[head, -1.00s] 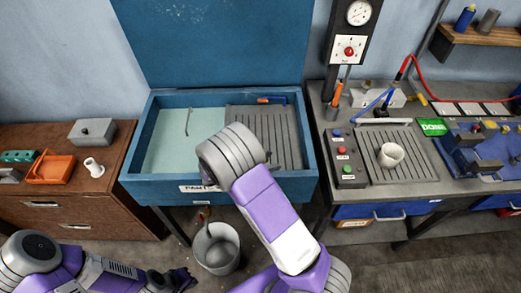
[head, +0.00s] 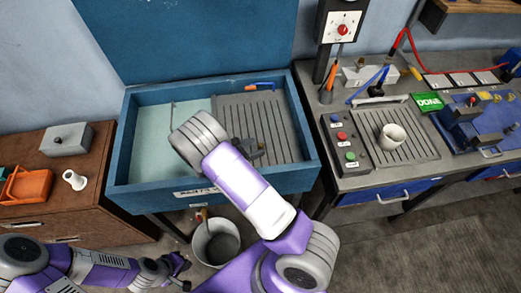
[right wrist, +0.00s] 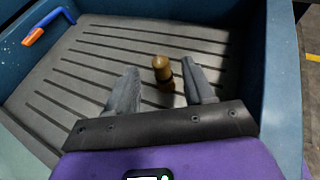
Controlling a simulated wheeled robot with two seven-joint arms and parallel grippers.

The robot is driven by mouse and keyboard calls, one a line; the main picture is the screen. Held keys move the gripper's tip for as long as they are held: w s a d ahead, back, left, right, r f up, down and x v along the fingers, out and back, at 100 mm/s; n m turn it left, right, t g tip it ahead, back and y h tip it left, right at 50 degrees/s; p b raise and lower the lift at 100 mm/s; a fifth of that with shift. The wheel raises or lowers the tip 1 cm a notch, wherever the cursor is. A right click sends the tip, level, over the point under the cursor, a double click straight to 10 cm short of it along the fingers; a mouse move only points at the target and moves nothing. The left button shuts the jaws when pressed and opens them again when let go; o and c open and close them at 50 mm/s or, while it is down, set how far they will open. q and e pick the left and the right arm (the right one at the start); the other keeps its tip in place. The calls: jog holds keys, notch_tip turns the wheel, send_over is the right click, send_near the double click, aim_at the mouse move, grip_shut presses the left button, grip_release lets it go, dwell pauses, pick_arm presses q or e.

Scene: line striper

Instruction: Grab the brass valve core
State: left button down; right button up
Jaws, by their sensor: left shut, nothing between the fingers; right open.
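The brass valve core (right wrist: 161,68) is a small golden-brown cylinder standing on the grey ribbed rack (right wrist: 85,62) in the blue basin. In the right wrist view my right gripper (right wrist: 163,80) is open, with the core between and slightly beyond its fingertips; I see no grip on it. My left gripper (head: 182,274) is shut and empty, low in front of the basin beside the bucket.
The blue basin's walls (head: 312,150) surround the rack; an orange-and-blue tool (right wrist: 45,28) lies at its edge. A grey bucket (head: 215,243) stands on the floor in front. The right bench holds a white cup (head: 392,137) and a button box (head: 345,143).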

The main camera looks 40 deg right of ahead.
aim_at(260, 146)
jog(key=shift+s+d+f, duration=0.1)
jog(key=shift+s+d, duration=0.05)
jog(key=shift+d, duration=0.35)
jog(key=x, duration=0.5)
jog(key=shift+a, duration=0.1)
grip_shut()
